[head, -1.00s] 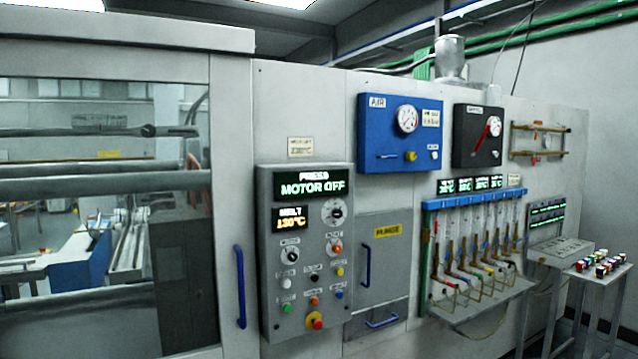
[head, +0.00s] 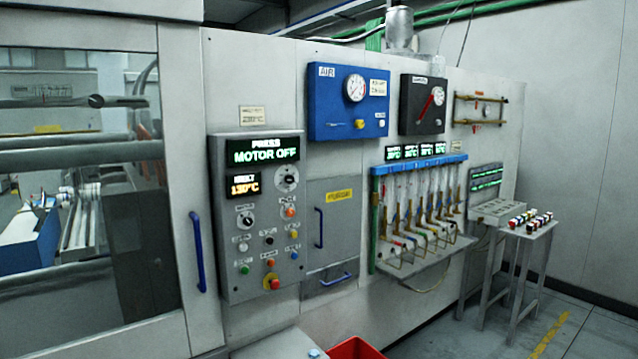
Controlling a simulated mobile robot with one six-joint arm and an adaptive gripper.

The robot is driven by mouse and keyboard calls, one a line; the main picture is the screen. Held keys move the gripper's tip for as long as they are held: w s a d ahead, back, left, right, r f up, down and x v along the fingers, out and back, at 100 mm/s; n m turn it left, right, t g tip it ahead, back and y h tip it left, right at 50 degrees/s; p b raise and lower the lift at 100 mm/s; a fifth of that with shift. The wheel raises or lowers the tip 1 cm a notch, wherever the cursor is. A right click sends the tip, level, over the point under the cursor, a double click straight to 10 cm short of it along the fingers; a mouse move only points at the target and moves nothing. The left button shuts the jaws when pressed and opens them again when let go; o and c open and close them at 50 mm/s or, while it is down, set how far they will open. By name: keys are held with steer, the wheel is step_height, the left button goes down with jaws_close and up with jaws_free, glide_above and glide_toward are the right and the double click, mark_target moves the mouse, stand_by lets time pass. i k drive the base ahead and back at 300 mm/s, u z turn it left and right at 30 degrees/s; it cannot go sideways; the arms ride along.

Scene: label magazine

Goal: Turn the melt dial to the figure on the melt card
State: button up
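The melt dial (head: 288,179) is a round light dial with a dark knob at the right of the grey press panel (head: 225,215). Beside it, the melt display (head: 243,186) reads 130°C in amber. The melt card (head: 253,116) is a small pale card on the wall above the panel. Its figure is small and blurred and looks like 230°C, but I cannot be sure. The panel's top display (head: 262,150) reads PRESS MOTOR OFF. The dial's pointer setting is too small to read. My gripper is not in view.
Several buttons and a red stop button (head: 275,283) sit below the dial. A blue air box (head: 347,104) and a rack of tubes (head: 418,200) are to the right. A red bin (head: 354,348) stands at the bottom edge. Blue door handles (head: 197,252) stick out nearby.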

mark_target(289, 178)
steer(key=z, duration=0.3)
steer(key=k, duration=0.55)
steer(key=z, duration=0.75)
steer(key=k, duration=0.55)
steer(key=z, duration=0.3)
steer(key=i, duration=0.6)
steer(key=u, duration=0.65)
steer(key=i, duration=0.7)
steer(key=u, duration=0.8)
steer(key=i, duration=0.8)
steer(key=u, duration=0.35)
